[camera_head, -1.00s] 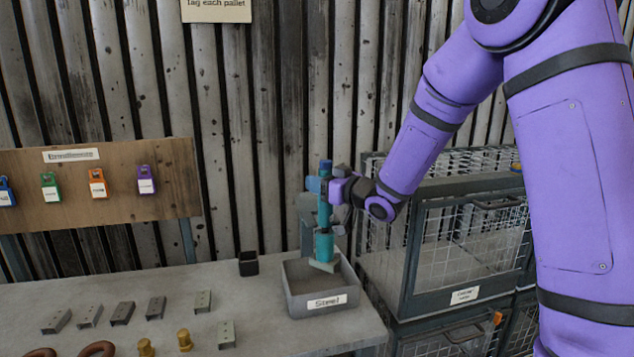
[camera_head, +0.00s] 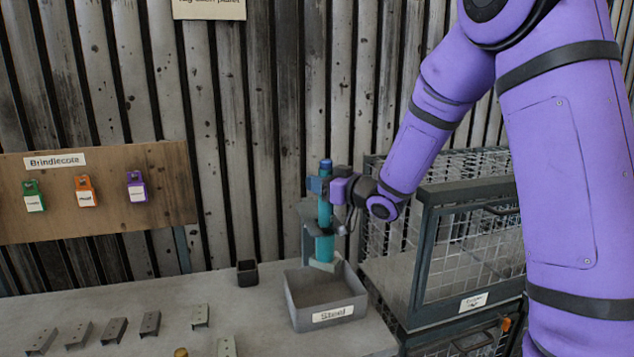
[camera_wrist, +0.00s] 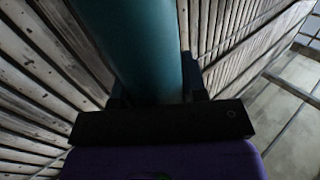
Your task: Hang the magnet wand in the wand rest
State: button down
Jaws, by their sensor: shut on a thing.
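The magnet wand (camera_head: 325,246) is a teal cylinder with a blue top, held upright in my gripper (camera_head: 324,187). A pale piece shows at its lower end, behind the back right of the grey bin marked "Steel". In the wrist view the wand (camera_wrist: 135,45) fills the space between the dark fingers of my gripper (camera_wrist: 155,92). A grey upright stand (camera_head: 307,228) with a bracket is right behind and left of the wand; it may be the wand rest. I cannot tell whether the wand touches it.
The grey "Steel" bin (camera_head: 327,297) stands at the table's right end, with a small black cup (camera_head: 247,273) to its left. Several metal channel pieces (camera_head: 117,331) lie on the left. A board with coloured padlocks (camera_head: 85,190) stands behind. Wire cages (camera_head: 470,240) are at right.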

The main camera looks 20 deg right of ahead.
jog(key=shift+w+f, duration=0.15)
jog(key=shift+w, duration=0.2)
dwell(0.5)
jog(key=c, duration=0.6)
grip_release()
jog(key=shift+s, duration=0.1)
